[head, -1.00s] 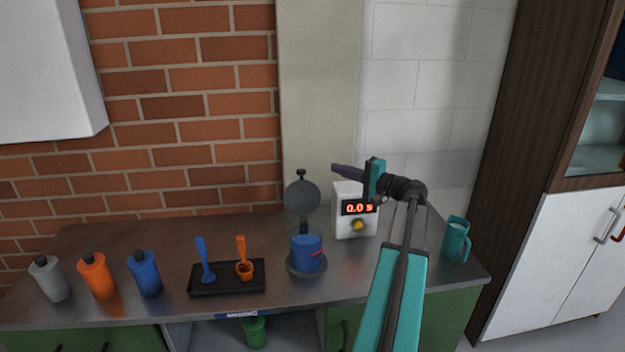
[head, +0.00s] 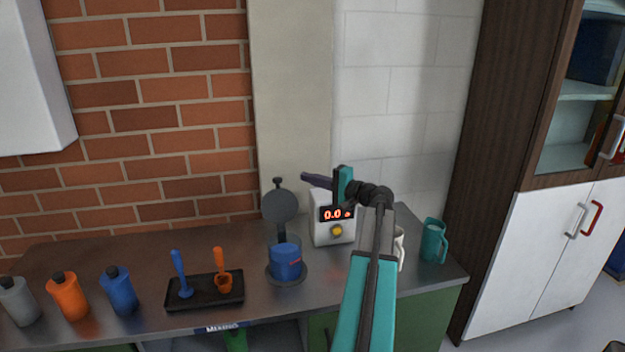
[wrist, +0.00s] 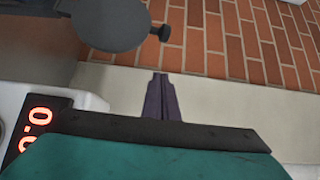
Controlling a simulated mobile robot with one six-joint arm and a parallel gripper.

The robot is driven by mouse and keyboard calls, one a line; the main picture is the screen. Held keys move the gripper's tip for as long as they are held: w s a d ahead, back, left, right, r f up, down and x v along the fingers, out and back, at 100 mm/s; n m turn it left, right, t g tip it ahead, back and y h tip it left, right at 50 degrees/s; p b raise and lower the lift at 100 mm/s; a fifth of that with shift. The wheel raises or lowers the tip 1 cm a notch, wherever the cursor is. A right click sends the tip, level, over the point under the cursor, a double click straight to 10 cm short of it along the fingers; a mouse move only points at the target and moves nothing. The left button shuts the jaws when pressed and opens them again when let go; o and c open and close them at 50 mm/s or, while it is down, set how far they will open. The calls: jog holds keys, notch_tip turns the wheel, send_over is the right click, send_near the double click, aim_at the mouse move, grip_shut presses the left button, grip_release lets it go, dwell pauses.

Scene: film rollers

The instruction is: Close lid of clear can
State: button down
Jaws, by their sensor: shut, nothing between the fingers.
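The clear can (head: 270,243) stands on a dark round base on the counter, with blue contents (head: 286,262) inside. Its round dark lid (head: 280,206) stands open and upright above the can, with a small knob on its top edge. In the wrist view the lid (wrist: 112,22) shows at the upper left. My gripper (head: 304,177) is shut and empty, pointing left, to the right of the lid and a little higher than its middle. Its purple fingers (wrist: 160,80) are together in the wrist view and do not appear to touch the lid.
A white timer box (head: 333,232) with a red display stands right of the can, under my gripper. A black tray (head: 205,291) with blue and orange scoops lies to the left. Several bottles (head: 120,292) stand farther left. A teal mug (head: 433,243) is at the right end.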

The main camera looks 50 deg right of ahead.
aim_at(279, 201)
jog(key=w+p, duration=0.2)
jog(key=w, duration=0.5)
jog(key=shift+s+a+p, duration=0.2)
jog(key=shift+a+p, duration=0.05)
jog(key=shift+a, duration=0.45)
jog(key=shift+s+a+p, duration=0.25)
jog(key=shift+a+p, duration=0.05)
jog(key=shift+a, duration=0.4)
jog(key=shift+s+a+p, duration=0.2)
jog(key=shift+a+p, duration=0.05)
jog(key=shift+a, duration=0.45)
jog(key=shift+a, duration=0.15)
